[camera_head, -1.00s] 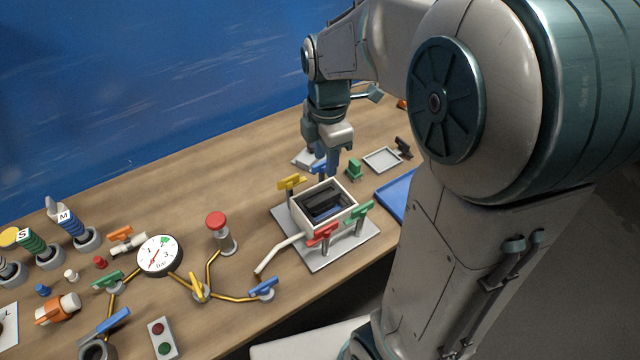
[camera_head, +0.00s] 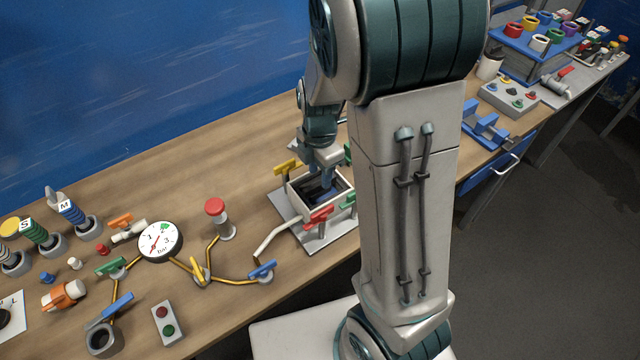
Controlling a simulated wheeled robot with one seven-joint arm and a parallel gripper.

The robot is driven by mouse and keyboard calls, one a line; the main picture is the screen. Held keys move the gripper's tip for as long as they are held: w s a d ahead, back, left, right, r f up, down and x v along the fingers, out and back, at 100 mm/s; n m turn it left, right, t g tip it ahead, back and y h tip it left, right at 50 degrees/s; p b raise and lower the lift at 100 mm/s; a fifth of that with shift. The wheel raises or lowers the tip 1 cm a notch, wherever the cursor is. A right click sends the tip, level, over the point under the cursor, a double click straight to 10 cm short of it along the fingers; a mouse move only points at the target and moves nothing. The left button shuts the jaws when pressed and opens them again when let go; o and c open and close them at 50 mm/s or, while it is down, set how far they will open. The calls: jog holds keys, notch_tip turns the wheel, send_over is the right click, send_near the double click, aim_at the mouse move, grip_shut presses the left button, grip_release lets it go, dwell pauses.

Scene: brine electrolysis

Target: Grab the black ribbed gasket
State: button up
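The white open box (camera_head: 298,203) stands on a grey plate (camera_head: 282,207), with colored clamp handles around it. Dark material (camera_head: 341,186) shows inside the box; I cannot make out ribs, so I cannot tell for sure whether it is the black ribbed gasket. My gripper (camera_head: 324,182) points down over the box, its fingertips at or inside the opening. The fingers are small and dark here, and I cannot tell whether they are open or touch anything. My arm hides the right side of the box and the table behind it.
A yellow handle (camera_head: 285,167) and a red handle (camera_head: 319,217) stand at the box's edges. A red push button (camera_head: 216,208), a pressure gauge (camera_head: 160,242) and brass pipes lie to the left. A blue rack (camera_head: 485,124) is at the right. The table's back middle is clear.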

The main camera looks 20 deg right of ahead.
aim_at(320, 183)
jog(key=shift+f, duration=1.8)
grip_shut()
jog(key=shift+w+r, duration=0.1)
jog(key=shift+r, duration=0.05)
